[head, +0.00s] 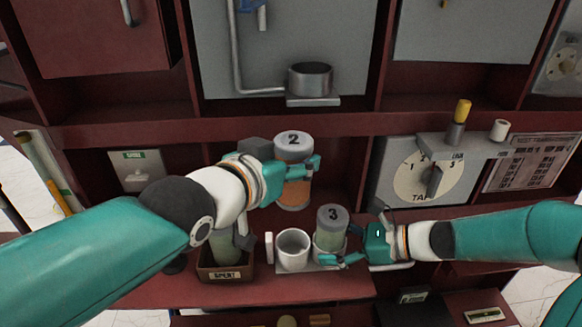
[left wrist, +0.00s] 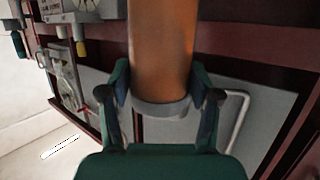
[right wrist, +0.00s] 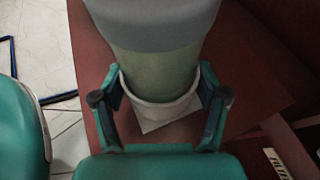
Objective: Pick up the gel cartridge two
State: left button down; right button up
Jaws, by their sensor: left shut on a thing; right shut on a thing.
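Gel cartridge two (head: 292,195) is an orange cylinder with a grey cap marked 2, upright at the back of the bench. My left gripper (head: 312,168) is shut on its side; the left wrist view shows the orange body (left wrist: 162,55) between the fingers (left wrist: 160,100). I cannot tell whether its base touches the bench. Cartridge three (head: 332,217), greenish with a grey cap marked 3, stands upright in a white cup. My right gripper (head: 345,258) is low beside it; in the right wrist view its fingers (right wrist: 160,105) are shut on the cup (right wrist: 160,112) around the cartridge.
An empty white cup (head: 293,250) stands left of cartridge three. A brown bin marked SPENT (head: 225,275) holds a greenish cylinder, partly behind my left arm. A tap dial (head: 428,178) is at the right. A metal pot (head: 310,80) sits on a ledge above.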

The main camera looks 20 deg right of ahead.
pick_arm(q)
notch_tip(320, 180, up, 11)
jog(key=shift+r, duration=0.2)
dwell(0.3)
pick_arm(e)
jog(key=o, duration=1.2)
jog(key=v, duration=1.2)
jog(key=shift+f, duration=0.1)
